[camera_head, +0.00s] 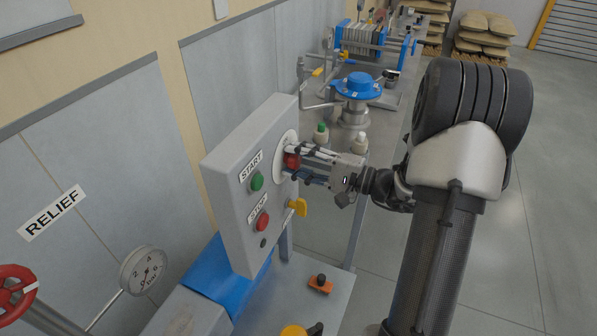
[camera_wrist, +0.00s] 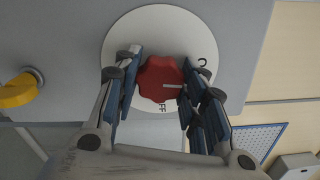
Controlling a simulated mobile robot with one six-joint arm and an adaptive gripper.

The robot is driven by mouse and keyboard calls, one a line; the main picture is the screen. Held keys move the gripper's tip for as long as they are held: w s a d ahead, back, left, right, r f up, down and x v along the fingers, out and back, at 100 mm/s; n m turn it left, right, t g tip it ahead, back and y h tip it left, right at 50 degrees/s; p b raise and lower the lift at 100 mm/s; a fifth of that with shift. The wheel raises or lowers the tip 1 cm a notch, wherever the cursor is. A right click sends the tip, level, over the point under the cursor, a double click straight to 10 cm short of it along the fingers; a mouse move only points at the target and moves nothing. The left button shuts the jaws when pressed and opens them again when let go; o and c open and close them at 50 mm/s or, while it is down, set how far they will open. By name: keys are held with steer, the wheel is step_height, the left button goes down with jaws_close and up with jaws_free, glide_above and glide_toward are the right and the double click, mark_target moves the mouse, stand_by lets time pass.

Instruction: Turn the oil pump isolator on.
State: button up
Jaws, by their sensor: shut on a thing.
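My gripper (camera_wrist: 163,66) is shut on the knob, one finger on each side. The knob's white pointer line points right in the wrist view. Letters reading "FF" show below the knob, and part of a dark mark shows at the plate's upper right; my fingers may hide the rest. In the head view the knob (camera_head: 292,160) is partly hidden by my gripper (camera_head: 296,161).
The box front has a green START button (camera_head: 257,181) and a red STOP button (camera_head: 262,222). A yellow handle (camera_head: 297,207) sticks out below my gripper, close by. A blue-topped vessel (camera_head: 358,83) and small bottles (camera_head: 321,134) stand behind. Open floor lies right.

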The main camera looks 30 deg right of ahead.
steer(key=shift+f+n+b, duration=0.1)
steer(key=shift+n+b, duration=0.5)
steer(key=shift+b, duration=0.15)
steer(key=o, duration=1.1)
steer(key=v, duration=1.2)
